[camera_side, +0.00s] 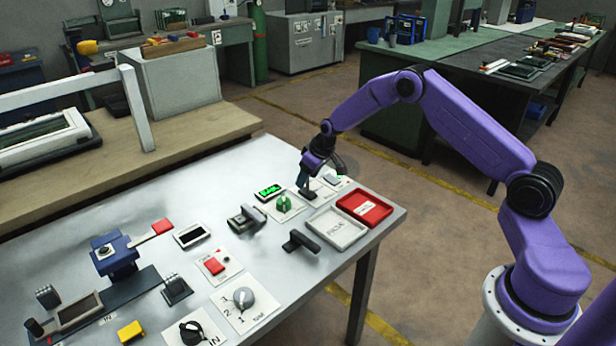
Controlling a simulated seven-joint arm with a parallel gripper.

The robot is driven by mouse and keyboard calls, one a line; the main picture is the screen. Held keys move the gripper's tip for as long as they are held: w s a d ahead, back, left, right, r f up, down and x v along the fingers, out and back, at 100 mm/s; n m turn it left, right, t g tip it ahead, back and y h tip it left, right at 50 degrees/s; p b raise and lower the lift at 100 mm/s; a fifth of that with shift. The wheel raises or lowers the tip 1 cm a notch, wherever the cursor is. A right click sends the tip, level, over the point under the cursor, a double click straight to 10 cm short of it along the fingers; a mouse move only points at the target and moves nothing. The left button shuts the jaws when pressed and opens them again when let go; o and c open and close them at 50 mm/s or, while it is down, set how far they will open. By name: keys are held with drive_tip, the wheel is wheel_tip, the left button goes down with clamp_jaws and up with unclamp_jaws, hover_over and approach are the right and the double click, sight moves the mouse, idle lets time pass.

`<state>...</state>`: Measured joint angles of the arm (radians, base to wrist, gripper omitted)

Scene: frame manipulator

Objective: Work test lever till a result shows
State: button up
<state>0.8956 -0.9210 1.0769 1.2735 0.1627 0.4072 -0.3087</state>
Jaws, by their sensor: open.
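My purple arm reaches in from the right, and my gripper (312,182) is low over the far right part of the metal table. It is open, with a dark finger close to a small dark part on a pale plate. I cannot tell whether they touch or whether that part is the test lever. A small display (268,190) just left of my gripper is lit green; its text is too small to read. A green knob (283,203) sits in front of it. A blue device (115,257) with a red-ended arm (161,226) stands at the left.
A white tray (335,240) and a red tray (378,221) lie near the table's right edge. A dark T-shaped handle (300,241) stands beside the white tray. A dark screen (191,235), a red button (214,266) and a grey dial (243,297) occupy the middle and front.

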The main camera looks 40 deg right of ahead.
drive_tip(key=shift+w+f, duration=0.1)
drive_tip(key=shift+f, duration=0.1)
clamp_jaws()
drive_tip(key=shift+w+a+f+g, duration=0.15)
drive_tip(key=shift+w+g, duration=0.8)
drive_tip(key=shift+g, duration=0.65)
drive_tip(key=shift+w+f+g, duration=0.1)
drive_tip(key=shift+w+g, duration=0.15)
drive_tip(key=shift+g, duration=0.35)
